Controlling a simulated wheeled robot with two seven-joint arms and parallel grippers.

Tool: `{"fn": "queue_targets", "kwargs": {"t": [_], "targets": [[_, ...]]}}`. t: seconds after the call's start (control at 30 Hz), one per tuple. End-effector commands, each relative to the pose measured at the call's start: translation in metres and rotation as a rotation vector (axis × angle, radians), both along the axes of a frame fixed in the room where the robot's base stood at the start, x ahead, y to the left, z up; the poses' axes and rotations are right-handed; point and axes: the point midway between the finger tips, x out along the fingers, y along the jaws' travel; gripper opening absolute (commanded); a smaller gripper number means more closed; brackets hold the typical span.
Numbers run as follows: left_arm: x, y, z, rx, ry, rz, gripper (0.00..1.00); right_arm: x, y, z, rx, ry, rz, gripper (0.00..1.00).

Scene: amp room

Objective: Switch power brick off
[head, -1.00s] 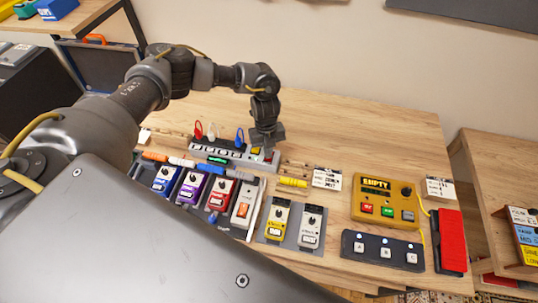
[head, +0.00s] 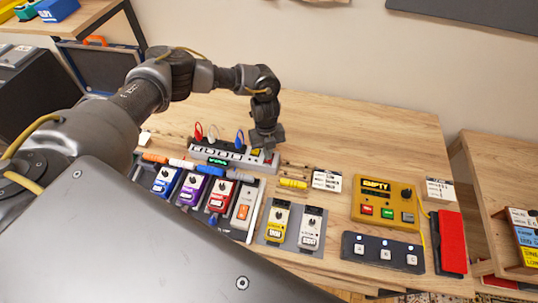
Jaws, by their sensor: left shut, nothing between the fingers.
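The power brick (head: 222,153) is a long light-grey strip with a row of sockets, lying at the back of the pedal area on the wooden table. Red, white and blue plugs or cables stand at its back edge, and a green light shows on its front. My left gripper (head: 266,146) is shut and empty, pointing down at the strip's right end. It covers part of that end, where small yellow and red parts show. I cannot tell whether the fingers touch the strip or how its switch is set. My right gripper is not in view.
A row of coloured pedals (head: 193,188) stands in front of the strip. Yellow and white pedals (head: 295,224) stand right of these. A yellow box (head: 385,202), a dark footswitch bar (head: 383,251) and a red pedal (head: 452,241) are farther right. The table's back right is clear.

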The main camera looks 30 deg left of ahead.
Motion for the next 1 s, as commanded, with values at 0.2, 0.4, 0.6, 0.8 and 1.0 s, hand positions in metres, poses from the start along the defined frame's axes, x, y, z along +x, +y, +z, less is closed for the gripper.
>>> {"fn": "queue_targets", "kwargs": {"t": [0.2,0.4,0.6,0.8,1.0], "targets": [[0.000,0.000,0.024,-0.001,-0.001,0.000,0.00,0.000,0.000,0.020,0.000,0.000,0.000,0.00],[0.000,0.000,0.041,0.000,0.000,0.000,0.00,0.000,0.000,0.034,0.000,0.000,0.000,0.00],[0.000,0.000,0.057,-0.001,-0.001,0.000,0.00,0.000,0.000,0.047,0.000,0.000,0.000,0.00],[0.000,0.000,0.060,0.000,0.000,0.000,0.00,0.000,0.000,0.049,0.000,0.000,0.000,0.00],[0.000,0.000,0.059,0.000,0.000,0.000,0.00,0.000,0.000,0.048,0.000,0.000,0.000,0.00]]}}
